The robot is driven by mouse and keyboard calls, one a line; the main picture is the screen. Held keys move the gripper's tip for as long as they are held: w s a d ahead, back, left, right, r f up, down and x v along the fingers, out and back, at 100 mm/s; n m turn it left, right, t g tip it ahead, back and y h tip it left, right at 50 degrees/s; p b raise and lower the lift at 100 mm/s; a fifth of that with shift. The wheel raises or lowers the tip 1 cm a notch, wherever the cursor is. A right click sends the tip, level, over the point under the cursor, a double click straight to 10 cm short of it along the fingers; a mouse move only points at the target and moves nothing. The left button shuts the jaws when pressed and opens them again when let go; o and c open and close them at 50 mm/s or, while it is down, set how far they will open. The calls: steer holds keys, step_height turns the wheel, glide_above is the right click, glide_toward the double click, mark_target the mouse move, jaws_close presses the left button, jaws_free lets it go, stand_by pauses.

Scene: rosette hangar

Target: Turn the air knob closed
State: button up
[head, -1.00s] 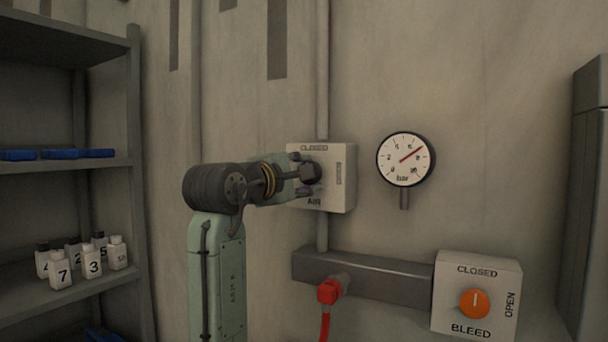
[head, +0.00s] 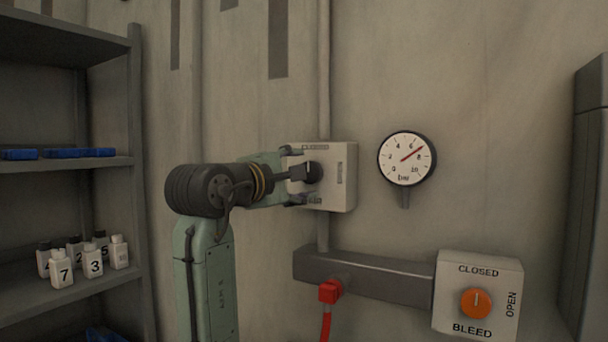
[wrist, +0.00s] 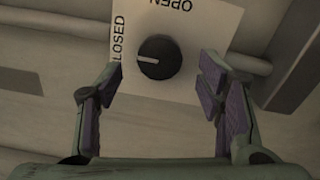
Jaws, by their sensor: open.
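The air box (head: 342,178) is a pale box on the wall with a black round knob (head: 315,172) on its front. In the wrist view the knob (wrist: 160,57) shows whole, its white mark pointing left toward the word CLOSED; OPEN is at the top. My gripper (head: 298,174) is open in front of the box. In the wrist view the two purple-padded fingers of my gripper (wrist: 160,76) are wide apart, one on each side below the knob, and do not touch it.
A round gauge (head: 406,158) hangs right of the box, its red needle near 7. The bleed box (head: 450,265) with an orange knob (head: 475,302) is lower right. Shelves (head: 139,180) with bottles stand left.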

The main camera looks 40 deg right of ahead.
steer(key=v, duration=0.9)
steer(key=shift+a, duration=0.15)
